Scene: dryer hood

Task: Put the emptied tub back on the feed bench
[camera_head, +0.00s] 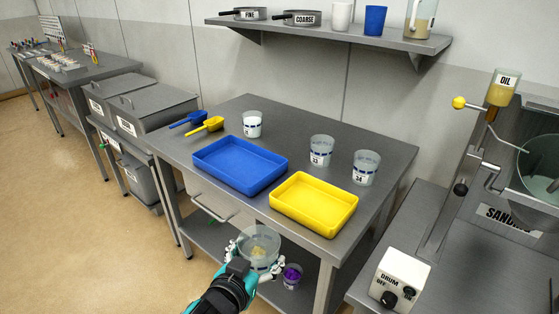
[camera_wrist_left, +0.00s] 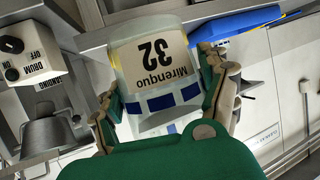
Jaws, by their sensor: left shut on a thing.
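A clear tub (camera_head: 259,240) is in my left gripper (camera_head: 256,262), in front of the bench's front edge and over the lower shelf area in the head view. A pale yellowish patch shows low in it; I cannot tell whether it is residue or the label seen through the wall. The grey feed bench (camera_head: 287,122) stands behind the gripper. My right gripper is not in view.
On the bench are a blue tray (camera_head: 240,184), a yellow tray (camera_head: 314,228), scoops (camera_head: 208,124), a white-filled tub (camera_head: 252,129) and two labelled tubs (camera_head: 321,150) (camera_head: 366,168). A purple-topped cup (camera_head: 292,277) is on the lower shelf. The drum machine (camera_head: 400,278) stands right.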

